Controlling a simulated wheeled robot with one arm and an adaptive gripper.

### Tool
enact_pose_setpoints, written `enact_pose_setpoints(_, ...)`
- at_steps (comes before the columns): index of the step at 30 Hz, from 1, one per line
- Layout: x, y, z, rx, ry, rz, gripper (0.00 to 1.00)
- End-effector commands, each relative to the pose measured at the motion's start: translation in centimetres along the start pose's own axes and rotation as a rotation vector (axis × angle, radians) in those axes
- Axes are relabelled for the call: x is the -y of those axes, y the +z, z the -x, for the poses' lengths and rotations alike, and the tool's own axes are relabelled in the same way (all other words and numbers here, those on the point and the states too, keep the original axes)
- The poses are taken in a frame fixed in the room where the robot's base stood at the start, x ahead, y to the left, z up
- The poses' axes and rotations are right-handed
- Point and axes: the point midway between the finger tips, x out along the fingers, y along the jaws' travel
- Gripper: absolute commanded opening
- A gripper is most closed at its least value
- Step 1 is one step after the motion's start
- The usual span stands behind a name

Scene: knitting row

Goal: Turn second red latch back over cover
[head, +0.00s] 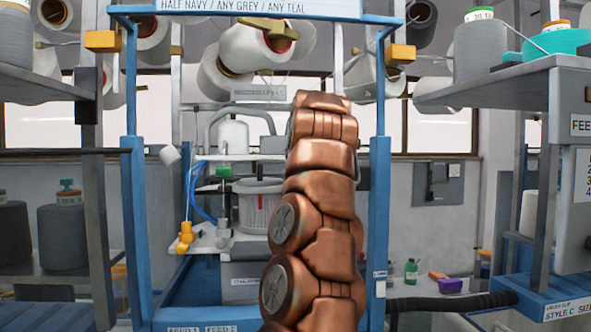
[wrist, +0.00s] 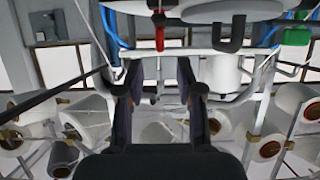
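One red latch (wrist: 159,32) shows in the wrist view at top centre, hanging beside the pale rounded body at the top edge. I cannot tell which latch it is, or whether it lies over a cover. My gripper (wrist: 160,78) is open and empty in the wrist view, with its two dark fingers wide apart. The latch appears beyond the fingertips, roughly between them, and no contact is visible. In the head view a grey ribbed drum (head: 259,205) with a lid stands left of my copper arm. My arm hides its right side, and my gripper is out of sight there.
A blue frame (head: 132,190) stands on both sides of the arm. Yarn cones (head: 240,48) hang overhead. A white tank (head: 233,138), a blue hose (head: 199,200) and a yellow fitting (head: 185,236) are near the drum. Shelves (head: 495,85) flank the frame. A dark bent handle (wrist: 232,34) is right of the latch.

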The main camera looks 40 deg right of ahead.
Motion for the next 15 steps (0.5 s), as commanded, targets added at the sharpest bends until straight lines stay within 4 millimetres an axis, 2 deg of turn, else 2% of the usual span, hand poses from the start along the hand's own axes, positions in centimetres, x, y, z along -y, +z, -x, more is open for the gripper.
enact_pose_setpoints(8, 0.0, -0.1, -2.4, 0.003, -0.002, 0.0, 0.36)
enact_pose_setpoints(15, 0.1, -0.1, -5.9, 0.006, -0.001, 0.001, 0.36)
